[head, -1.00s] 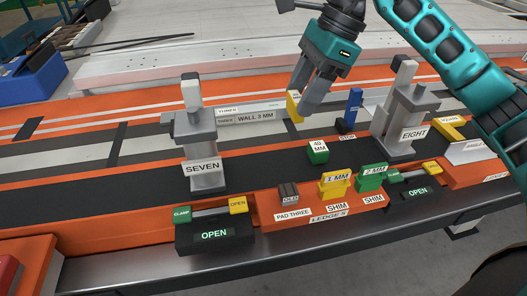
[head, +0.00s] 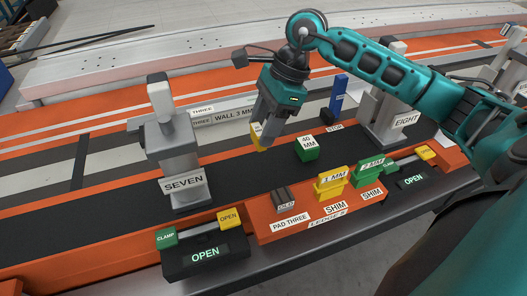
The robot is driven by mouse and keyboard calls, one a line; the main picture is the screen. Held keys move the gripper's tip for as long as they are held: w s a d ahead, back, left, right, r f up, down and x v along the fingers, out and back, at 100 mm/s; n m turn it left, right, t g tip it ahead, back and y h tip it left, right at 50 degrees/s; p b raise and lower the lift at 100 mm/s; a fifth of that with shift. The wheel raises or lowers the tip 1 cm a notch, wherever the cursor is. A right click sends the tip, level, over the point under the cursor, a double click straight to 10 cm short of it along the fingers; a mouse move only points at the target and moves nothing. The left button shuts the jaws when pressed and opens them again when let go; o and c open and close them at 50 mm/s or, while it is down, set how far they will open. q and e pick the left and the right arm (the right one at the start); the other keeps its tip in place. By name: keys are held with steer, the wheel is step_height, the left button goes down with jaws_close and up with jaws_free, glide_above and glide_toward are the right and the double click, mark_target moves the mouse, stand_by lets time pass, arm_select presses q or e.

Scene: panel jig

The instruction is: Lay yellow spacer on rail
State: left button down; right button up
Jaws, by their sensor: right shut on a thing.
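My right gripper (head: 264,138) points down and is shut on a yellow spacer (head: 257,131), which has a pale label partly hidden by the fingers. It is over the dark strip, in front of the grey rail (head: 236,115) labelled "WALL 3 MM". Whether the spacer touches the surface below, I cannot tell. A green block marked "40 MM" (head: 307,151) stands just right of the gripper. My left gripper is not in view.
Grey post SEVEN (head: 176,160) stands left and post EIGHT (head: 384,118) right. A blue stop (head: 336,100) is behind the green block. In front, an orange ledge holds a dark pad (head: 283,200), yellow shim (head: 331,183) and green shim (head: 368,174). Both clamps read OPEN (head: 205,254).

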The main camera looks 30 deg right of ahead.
step_height(320, 180, down, 4)
steer(key=shift+r, duration=0.1)
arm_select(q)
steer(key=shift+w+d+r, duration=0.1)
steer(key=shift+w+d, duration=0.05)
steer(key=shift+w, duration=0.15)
arm_select(e)
steer(key=shift+f, duration=1.8)
steer(key=shift+f+b, duration=0.15)
steer(key=shift+b, duration=0.25)
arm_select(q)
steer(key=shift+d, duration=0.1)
arm_select(e)
steer(key=o, duration=1)
steer(key=shift+o, duration=0.2)
